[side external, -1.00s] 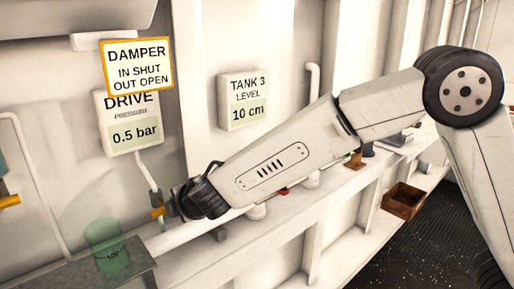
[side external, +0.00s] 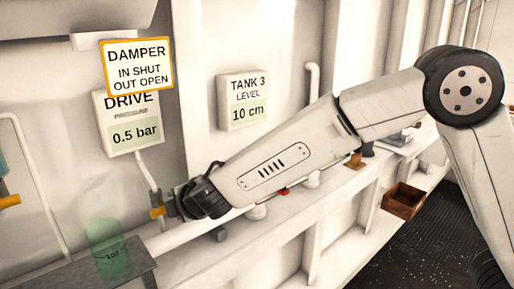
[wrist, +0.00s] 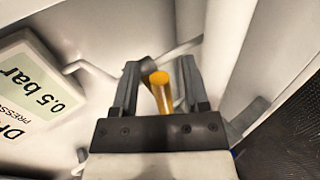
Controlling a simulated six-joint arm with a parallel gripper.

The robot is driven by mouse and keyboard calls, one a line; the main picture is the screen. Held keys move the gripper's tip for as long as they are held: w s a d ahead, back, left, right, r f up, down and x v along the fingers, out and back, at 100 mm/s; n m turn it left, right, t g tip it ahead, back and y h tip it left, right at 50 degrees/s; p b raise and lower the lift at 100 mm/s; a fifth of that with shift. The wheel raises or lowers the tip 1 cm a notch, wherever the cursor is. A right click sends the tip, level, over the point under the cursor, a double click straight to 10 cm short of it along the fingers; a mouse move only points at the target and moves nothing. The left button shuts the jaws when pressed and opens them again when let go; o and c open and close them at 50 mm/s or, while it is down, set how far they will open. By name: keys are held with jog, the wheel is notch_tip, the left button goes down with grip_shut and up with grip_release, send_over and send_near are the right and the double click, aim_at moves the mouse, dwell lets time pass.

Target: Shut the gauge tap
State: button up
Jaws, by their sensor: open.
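The gauge tap has a yellow-orange handle (wrist: 162,92); in the side view the handle (side external: 157,212) shows at the foot of the thin white pipe under the drive pressure gauge. The gauge (side external: 130,124) reads 0.5 bar, and it also shows at the left in the wrist view (wrist: 35,88). My gripper (wrist: 160,80) is open, with the handle between its two dark fingers in the wrist view. I cannot tell whether either finger touches it. In the side view my gripper (side external: 172,206) is right beside the tap, and the wrist hides part of the tap.
A damper sign (side external: 137,65) hangs over the gauge's top. A tank 3 level display (side external: 243,100) reads 10 cm. A green translucent cup (side external: 105,245) stands on a grey shelf at lower left. Another yellow handle (side external: 9,201) is at the left edge. A brown box (side external: 402,200) sits at right.

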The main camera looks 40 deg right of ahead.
jog(key=v, duration=0.7)
jog(key=shift+s+r, duration=0.2)
jog(key=shift+s, duration=0.15)
dwell(0.4)
jog(key=s+d+f+m+g, duration=0.4)
jog(key=s+d+f+m, duration=0.3)
jog(key=d, duration=0.5)
jog(key=s+d+f+m+g, duration=0.4)
jog(key=s+d+f+m, duration=0.4)
jog(key=s+d+m, duration=0.2)
jog(key=shift+s+d+m+g, duration=0.35)
jog(key=shift+s+d, duration=0.2)
jog(key=shift+d, duration=0.5)
